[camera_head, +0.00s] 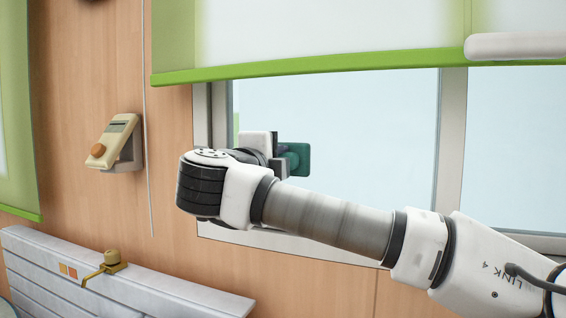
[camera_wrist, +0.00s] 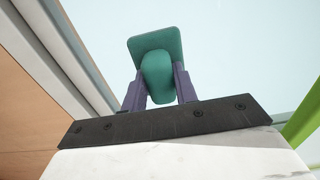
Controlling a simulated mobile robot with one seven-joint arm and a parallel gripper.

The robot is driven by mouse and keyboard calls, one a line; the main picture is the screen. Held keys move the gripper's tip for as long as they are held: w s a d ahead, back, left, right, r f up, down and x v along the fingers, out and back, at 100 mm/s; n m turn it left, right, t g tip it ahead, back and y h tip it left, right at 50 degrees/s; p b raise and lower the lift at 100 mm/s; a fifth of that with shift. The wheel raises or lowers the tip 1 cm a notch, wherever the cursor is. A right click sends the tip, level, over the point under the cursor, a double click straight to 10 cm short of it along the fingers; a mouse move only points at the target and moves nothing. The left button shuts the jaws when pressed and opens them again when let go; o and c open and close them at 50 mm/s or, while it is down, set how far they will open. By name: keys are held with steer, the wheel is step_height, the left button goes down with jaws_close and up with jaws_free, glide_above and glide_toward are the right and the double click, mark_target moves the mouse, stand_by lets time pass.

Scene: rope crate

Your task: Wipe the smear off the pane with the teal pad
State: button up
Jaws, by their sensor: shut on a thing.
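My gripper (camera_wrist: 160,88) is shut on the teal pad (camera_wrist: 155,42), with a purple finger on each side of the pad's grip. In the head view the teal pad (camera_head: 298,158) shows at the end of my arm, in front of the window pane (camera_head: 350,120). My gripper (camera_head: 283,152) is partly hidden by my wrist there. In the wrist view the pad's flat face is toward the pale pane (camera_wrist: 225,40); I cannot tell whether they touch. I cannot make out a smear on the pane in either view.
A green-edged blind (camera_head: 330,62) hangs over the upper window. A window bar (camera_head: 451,135) stands to the right. A beige wall device (camera_head: 115,140) and a hanging cord (camera_head: 147,120) are at left. A white radiator (camera_head: 120,290) with a brass valve (camera_head: 110,262) is below.

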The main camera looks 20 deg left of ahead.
steer(key=shift+w+a, duration=0.1)
steer(key=shift+a, duration=0.7)
steer(key=shift+d, duration=0.15)
steer(key=shift+d+f+b, duration=0.1)
steer(key=shift+d+b, duration=0.45)
steer(key=shift+d, duration=0.7)
steer(key=shift+a, duration=1.4)
